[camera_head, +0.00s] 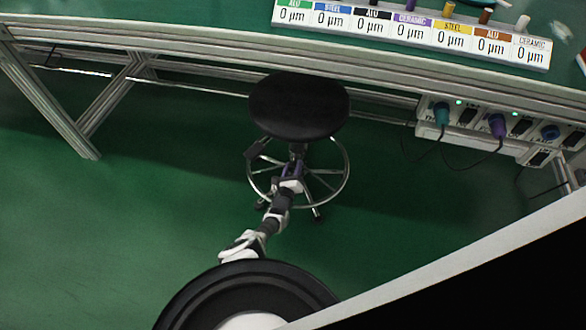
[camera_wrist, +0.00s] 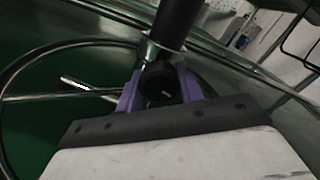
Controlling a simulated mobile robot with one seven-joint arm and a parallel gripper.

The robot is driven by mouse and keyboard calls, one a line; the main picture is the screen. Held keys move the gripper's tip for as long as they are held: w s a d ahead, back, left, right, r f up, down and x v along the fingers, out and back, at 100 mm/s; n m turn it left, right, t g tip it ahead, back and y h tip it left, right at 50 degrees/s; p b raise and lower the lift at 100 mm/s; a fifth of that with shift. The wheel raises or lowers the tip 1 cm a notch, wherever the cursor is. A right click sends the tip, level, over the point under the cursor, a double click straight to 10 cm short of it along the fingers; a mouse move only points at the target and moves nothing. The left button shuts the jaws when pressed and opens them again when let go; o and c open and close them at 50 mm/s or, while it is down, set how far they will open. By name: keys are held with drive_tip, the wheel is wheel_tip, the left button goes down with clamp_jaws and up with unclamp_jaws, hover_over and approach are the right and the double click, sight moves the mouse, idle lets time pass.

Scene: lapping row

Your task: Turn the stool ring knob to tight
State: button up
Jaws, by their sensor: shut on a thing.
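The stool (camera_head: 299,105) has a round black seat and stands at the front of the bench in the head view. Its chrome foot ring (camera_head: 347,178) circles the column below the seat and also shows in the wrist view (camera_wrist: 22,75). The dark round ring knob (camera_wrist: 160,84) sits at the column, with a small light mark on its face. My gripper (camera_wrist: 163,85) has purple fingers on both sides of the knob and is shut on it. In the head view my gripper (camera_head: 291,172) reaches the column under the seat. The tight and loose markings cannot be read.
The bench (camera_head: 190,60) runs above and behind the stool, its frame close to the seat. A power strip (camera_head: 480,130) with plugs and hanging cables is at the right. A labelled block row (camera_head: 410,37) is on the benchtop. The green floor at left is clear.

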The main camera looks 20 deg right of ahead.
drive_tip(key=n+b, duration=0.1)
drive_tip(key=n, duration=0.2)
drive_tip(key=shift+w+n, duration=0.1)
drive_tip(key=shift+n, duration=0.3)
drive_tip(key=n+b, duration=0.1)
drive_tip(key=n, duration=0.2)
drive_tip(key=shift+f+n+b, duration=0.1)
drive_tip(key=shift+n+b, duration=0.2)
drive_tip(key=shift+b, duration=0.1)
drive_tip(key=n+b, duration=0.2)
drive_tip(key=n, duration=0.1)
drive_tip(key=shift+n+b, duration=1.15)
drive_tip(key=shift+n, duration=0.35)
drive_tip(key=o, duration=1)
